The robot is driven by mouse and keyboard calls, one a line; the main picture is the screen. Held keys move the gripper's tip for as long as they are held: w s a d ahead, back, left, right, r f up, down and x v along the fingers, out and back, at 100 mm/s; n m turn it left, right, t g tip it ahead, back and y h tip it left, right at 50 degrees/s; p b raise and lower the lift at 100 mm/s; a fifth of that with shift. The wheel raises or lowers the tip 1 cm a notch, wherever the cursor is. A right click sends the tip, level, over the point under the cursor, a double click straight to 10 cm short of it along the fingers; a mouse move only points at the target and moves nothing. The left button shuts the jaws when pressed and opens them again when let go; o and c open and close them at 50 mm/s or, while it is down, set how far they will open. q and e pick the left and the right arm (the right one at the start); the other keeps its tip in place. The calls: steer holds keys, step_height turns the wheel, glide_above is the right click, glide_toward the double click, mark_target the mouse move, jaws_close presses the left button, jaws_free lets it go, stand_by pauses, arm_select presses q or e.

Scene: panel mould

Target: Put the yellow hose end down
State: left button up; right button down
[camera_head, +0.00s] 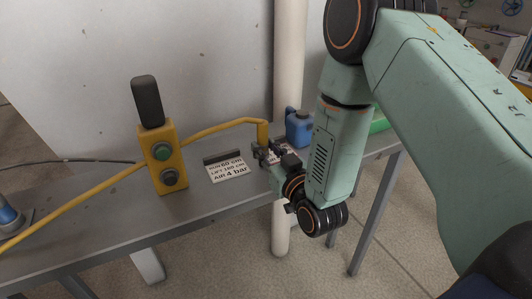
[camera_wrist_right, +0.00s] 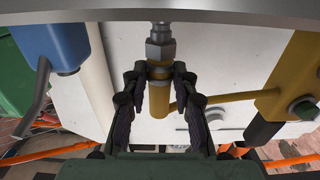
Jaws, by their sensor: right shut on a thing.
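The yellow hose (camera_head: 88,200) runs from the left, behind the yellow control box, and arches over to its end near my right gripper. In the wrist view the yellow hose end (camera_wrist_right: 159,98) has a metal fitting (camera_wrist_right: 160,45) and sits between both fingers. My right gripper (camera_head: 266,152) is shut on the hose end, low over the right part of the grey bench (camera_head: 120,222). It also shows in the wrist view (camera_wrist_right: 159,72). I cannot tell whether the fitting touches the bench. My left gripper is not in view.
The yellow control box (camera_head: 168,178) with a black top and green button stands left of the gripper. A printed card (camera_head: 227,169) lies between them. A blue canister (camera_head: 299,128) stands close behind the gripper, with a green container (camera_head: 379,122) farther right. The bench's front edge is close.

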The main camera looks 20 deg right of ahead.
steer(key=shift+s+a, duration=0.1)
steer(key=shift+a, duration=0.2)
steer(key=shift+d, duration=0.1)
steer(key=c, duration=1.3)
jaws_free()
steer(key=shift+d+f, duration=0.2)
steer(key=shift+o, duration=1.2)
steer(key=shift+a+r, duration=0.15)
steer(key=shift+a, duration=0.1)
steer(key=shift+d, duration=0.15)
